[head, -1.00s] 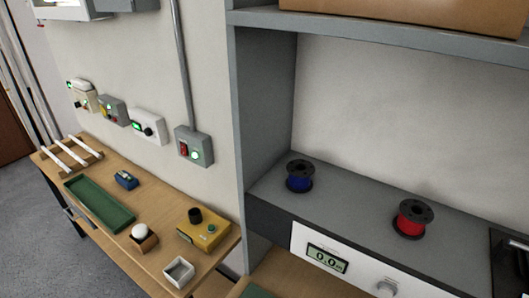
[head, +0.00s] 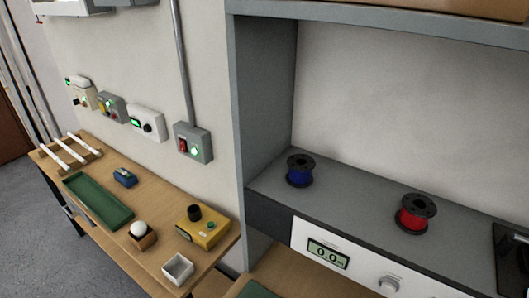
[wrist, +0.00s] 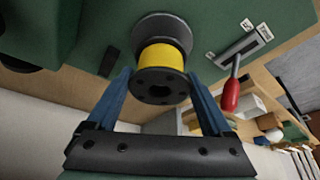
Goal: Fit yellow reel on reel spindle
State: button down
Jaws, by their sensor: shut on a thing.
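The yellow reel (wrist: 162,59) shows in the wrist view, with its black flange (wrist: 160,86) facing my camera. My gripper (wrist: 160,78) has its two blue fingers on either side of that flange and is shut on the reel. Behind the reel, a grey round disc (wrist: 161,24) lies against a green panel (wrist: 205,22). The reel hides the spindle, so I cannot tell whether the reel is around it or only in front of it. The head view shows neither my gripper nor the yellow reel.
A red-handled lever (wrist: 231,94) sticks out of the green panel close to the right finger. In the head view, a blue reel (head: 299,171) and a red reel (head: 414,214) stand on a grey shelf (head: 350,195). A wooden bench (head: 150,190) at left holds a green tray (head: 98,202).

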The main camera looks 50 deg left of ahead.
jog(key=shift+f+b, duration=0.95)
jog(key=shift+f, duration=0.3)
jog(key=shift+c, duration=0.5)
grip_release()
jog(key=shift+o, duration=0.5)
jog(key=shift+r, duration=0.1)
notch_tip(320, 180, up, 5)
jog(key=p, duration=0.5)
jog(key=b+v, duration=0.1)
jog(key=v, duration=1.1)
jog(key=shift+s+d+r, duration=0.15)
jog(key=shift+r, duration=0.2)
